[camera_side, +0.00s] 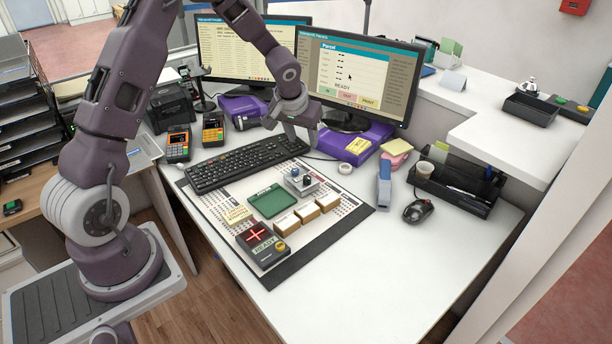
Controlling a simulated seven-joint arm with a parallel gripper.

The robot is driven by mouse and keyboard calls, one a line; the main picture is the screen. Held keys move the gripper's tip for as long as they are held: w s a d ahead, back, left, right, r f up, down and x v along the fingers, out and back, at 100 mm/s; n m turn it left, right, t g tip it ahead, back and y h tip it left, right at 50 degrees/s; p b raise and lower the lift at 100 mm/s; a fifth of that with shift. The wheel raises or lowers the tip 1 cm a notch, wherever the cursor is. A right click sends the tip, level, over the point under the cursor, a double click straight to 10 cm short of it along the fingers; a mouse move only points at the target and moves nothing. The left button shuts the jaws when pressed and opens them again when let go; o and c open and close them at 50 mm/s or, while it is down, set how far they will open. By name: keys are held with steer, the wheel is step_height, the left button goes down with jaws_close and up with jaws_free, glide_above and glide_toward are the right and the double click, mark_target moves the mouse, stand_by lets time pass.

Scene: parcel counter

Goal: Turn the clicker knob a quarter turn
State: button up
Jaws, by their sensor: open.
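A small grey box (301,184) lies on the desk mat, behind the row of tan blocks. It has a dark knob (307,181) on top, with a smaller part beside it to the left. Which of these is the clicker is not labelled readably; the knob's pointer direction is too small to tell. My gripper (300,138) is open and empty, pointing down above the right end of the keyboard. It is behind and above the grey box, apart from it. The arm hides part of the monitors.
The black keyboard (246,163) lies behind the mat (334,216). A green pad (267,202), several tan blocks (307,213) and a device with a red cross (262,244) surround the box. A blue stapler (384,185) and mouse (417,211) stand right. The desk's front right is clear.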

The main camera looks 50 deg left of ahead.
mark_target(307, 177)
steer(key=shift+n+h, duration=0.4)
steer(key=shift+n, duration=0.2)
steer(key=x, duration=0.6)
steer(key=s+x, duration=0.1)
steer(key=x, duration=0.5)
steer(key=s+x, duration=0.1)
steer(key=x, duration=0.5)
steer(key=shift+a+f, duration=0.4)
steer(key=shift+f, duration=0.15)
jaws_close()
